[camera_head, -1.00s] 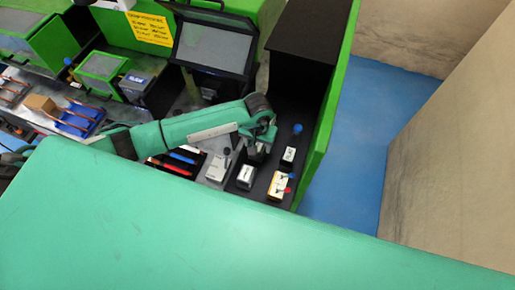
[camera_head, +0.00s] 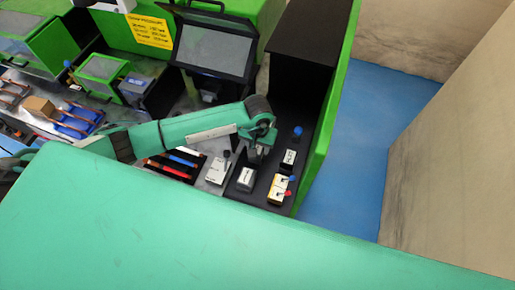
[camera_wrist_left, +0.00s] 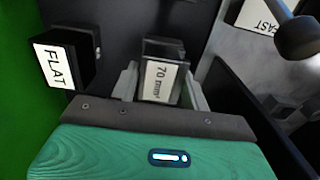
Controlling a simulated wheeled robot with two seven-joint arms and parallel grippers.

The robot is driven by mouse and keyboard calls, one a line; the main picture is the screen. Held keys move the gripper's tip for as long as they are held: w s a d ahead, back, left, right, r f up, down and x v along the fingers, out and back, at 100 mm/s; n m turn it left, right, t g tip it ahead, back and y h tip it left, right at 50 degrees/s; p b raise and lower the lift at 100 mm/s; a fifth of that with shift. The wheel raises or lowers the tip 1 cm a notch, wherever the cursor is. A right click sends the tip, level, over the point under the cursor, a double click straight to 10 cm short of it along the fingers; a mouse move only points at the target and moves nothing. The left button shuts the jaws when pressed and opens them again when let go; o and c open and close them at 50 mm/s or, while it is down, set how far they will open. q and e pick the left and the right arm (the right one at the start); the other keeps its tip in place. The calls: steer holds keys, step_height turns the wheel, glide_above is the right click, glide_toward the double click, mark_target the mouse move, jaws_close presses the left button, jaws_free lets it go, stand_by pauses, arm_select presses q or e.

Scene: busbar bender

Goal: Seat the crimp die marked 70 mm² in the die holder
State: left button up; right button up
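The crimp die marked 70 mm² (camera_wrist_left: 160,82) is a dark block with a white label, near the middle of the left wrist view. My left gripper (camera_wrist_left: 163,85) points at it with its two pale fingers apart, one on each side of the label. Contact between fingers and die cannot be made out. In the head view the left gripper (camera_head: 254,160) is low over the dark panel, just behind a white-labelled block (camera_head: 246,178) whose text is too small to read. I cannot clearly tell the die holder apart. My right gripper is not seen.
A black block labelled FLAT (camera_wrist_left: 62,66) stands beside the gripper. A plate reading FAST (camera_wrist_left: 258,15) and a round dark knob (camera_wrist_left: 298,38) are at upper right. A block with blue and red knobs (camera_head: 279,188) and a green wall (camera_head: 325,120) are to the right in the head view.

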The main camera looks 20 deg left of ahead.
arm_select(q)
steer(key=c, duration=0.5)
steer(key=shift+r, duration=0.1)
steer(key=shift+c, duration=0.2)
steer(key=shift+r, duration=0.1)
steer(key=shift+r, duration=0.75)
steer(key=shift+r+p, duration=0.3)
steer(key=shift+r, duration=0.05)
steer(key=shift+r, duration=0.3)
steer(key=shift+r, duration=0.1)
steer(key=shift+r+p, duration=0.9)
steer(key=shift+r, duration=1.5)
